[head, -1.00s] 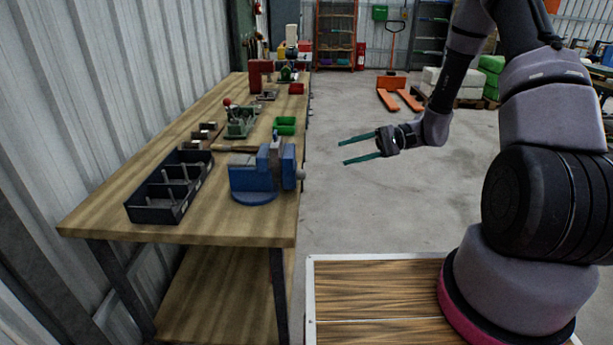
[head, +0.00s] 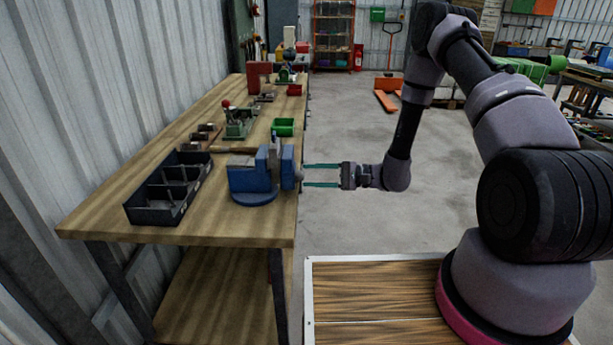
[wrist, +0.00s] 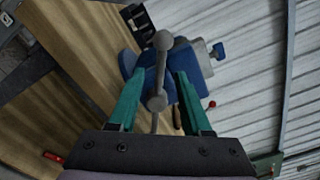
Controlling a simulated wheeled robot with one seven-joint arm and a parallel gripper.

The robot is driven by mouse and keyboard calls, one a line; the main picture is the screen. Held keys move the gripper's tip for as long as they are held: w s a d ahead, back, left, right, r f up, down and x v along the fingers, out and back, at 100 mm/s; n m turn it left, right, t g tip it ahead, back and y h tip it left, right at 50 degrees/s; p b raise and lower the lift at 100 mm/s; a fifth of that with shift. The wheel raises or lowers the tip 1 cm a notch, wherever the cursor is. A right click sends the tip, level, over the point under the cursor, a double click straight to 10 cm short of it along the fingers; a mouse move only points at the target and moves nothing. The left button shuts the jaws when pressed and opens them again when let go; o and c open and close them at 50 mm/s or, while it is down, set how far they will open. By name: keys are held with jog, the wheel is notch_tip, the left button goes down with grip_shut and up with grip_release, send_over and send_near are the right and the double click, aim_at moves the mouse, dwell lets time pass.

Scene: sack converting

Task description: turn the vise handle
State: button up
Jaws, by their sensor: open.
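The blue vise (head: 255,178) stands on the right edge of the wooden workbench in the head view. In the wrist view, the vise (wrist: 182,88) lies ahead, and its grey handle (wrist: 158,70), a bar with round knobs at its ends, lies between my two green fingers. My gripper (head: 304,175) is open, its fingertips just right of the vise at the handle's end. In the wrist view my gripper (wrist: 157,90) has a finger on each side of the bar, apart from it as far as I can tell. The handle is too small to make out clearly in the head view.
A black divided tray (head: 168,190) sits left of the vise on the bench (head: 215,222). A green bin (head: 284,127) and a green tool with a red knob (head: 238,122) stand behind.

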jog(key=shift+a, duration=1)
jog(key=shift+c, duration=0.3)
grip_shut()
dwell(0.5)
